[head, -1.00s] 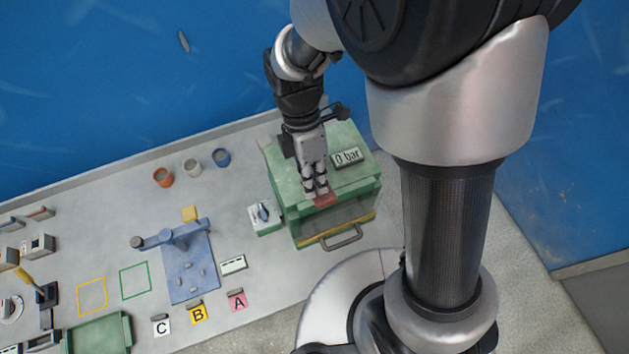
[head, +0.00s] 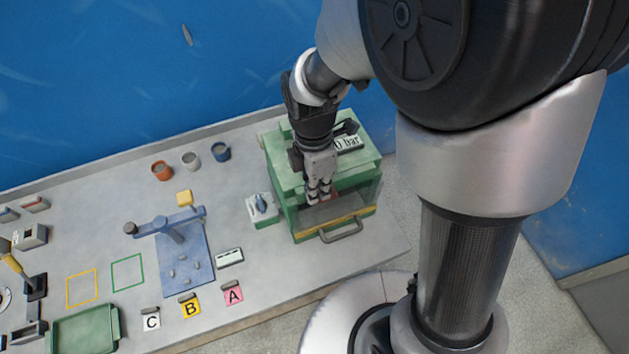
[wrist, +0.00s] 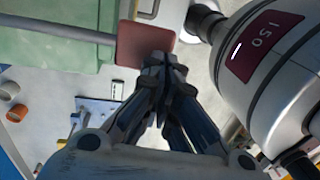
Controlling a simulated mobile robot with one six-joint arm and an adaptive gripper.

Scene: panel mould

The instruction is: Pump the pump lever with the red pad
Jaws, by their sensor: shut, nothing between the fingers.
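The red pad (wrist: 145,44) shows in the wrist view at the end of a grey lever bar (wrist: 60,28) that runs in from the left. In the head view only a small part of the pad (head: 332,196) shows beside my fingers, at the front of the green box (head: 283,160). My gripper (head: 319,199) is shut and empty and points down at the pad. In the wrist view its closed fingertips (wrist: 163,62) overlap the pad's lower right edge. I cannot tell whether they touch it. The display on the box (head: 349,143) reads 0 bar, its left end partly hidden by my wrist.
A small switch box (head: 262,206) stands left of the green box, which has a front handle (head: 341,232).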

